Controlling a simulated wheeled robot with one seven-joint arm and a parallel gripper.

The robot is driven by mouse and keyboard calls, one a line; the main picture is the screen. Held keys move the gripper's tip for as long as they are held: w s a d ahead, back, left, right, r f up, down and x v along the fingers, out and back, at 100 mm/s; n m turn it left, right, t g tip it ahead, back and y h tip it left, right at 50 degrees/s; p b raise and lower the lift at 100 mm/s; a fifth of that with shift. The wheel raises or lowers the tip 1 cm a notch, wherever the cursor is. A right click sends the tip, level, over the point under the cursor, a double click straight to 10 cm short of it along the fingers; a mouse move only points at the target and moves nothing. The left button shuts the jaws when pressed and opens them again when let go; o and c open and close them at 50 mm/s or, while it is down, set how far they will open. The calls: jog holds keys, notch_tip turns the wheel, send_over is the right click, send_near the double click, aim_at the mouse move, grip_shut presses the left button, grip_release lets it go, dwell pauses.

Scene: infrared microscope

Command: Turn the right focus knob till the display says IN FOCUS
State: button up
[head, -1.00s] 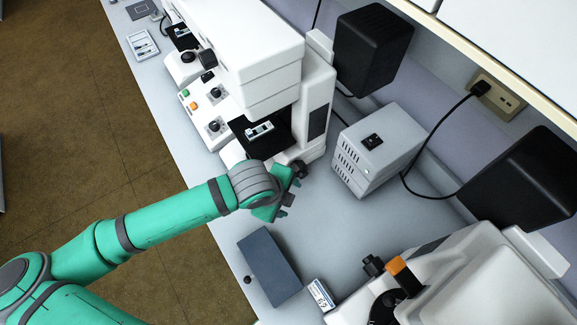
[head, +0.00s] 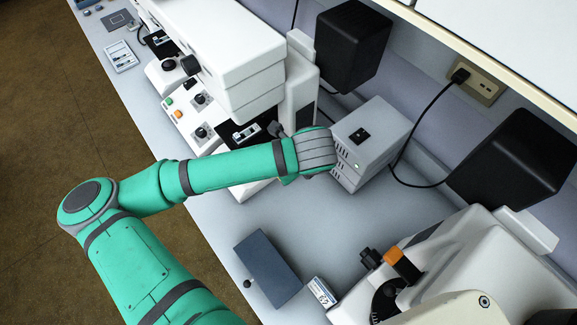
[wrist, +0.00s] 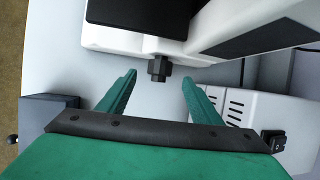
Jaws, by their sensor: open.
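The white infrared microscope (head: 235,60) stands at the back of the bench, with a slide on its dark stage (head: 247,131). In the wrist view a black focus knob (wrist: 159,69) sticks out of the microscope's white base (wrist: 140,42). My gripper (wrist: 158,82) is open, its two green fingers spread to either side of the knob's line. The fingertips lie just short of the knob and do not appear to touch it. In the head view my wrist hides the knob and most of the gripper. I cannot make out any display text.
A grey-white power box (head: 375,135) with a black switch stands close right of my wrist. A dark blue-grey box (head: 267,268) and a small labelled box (head: 322,292) lie on the front bench. Another white instrument (head: 500,255) is at the lower right.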

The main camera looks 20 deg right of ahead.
jog(key=x, duration=0.7)
jog(key=shift+w+f, duration=0.1)
jog(key=shift+f, duration=0.1)
jog(key=c, duration=1.1)
jog(key=shift+o, duration=0.2)
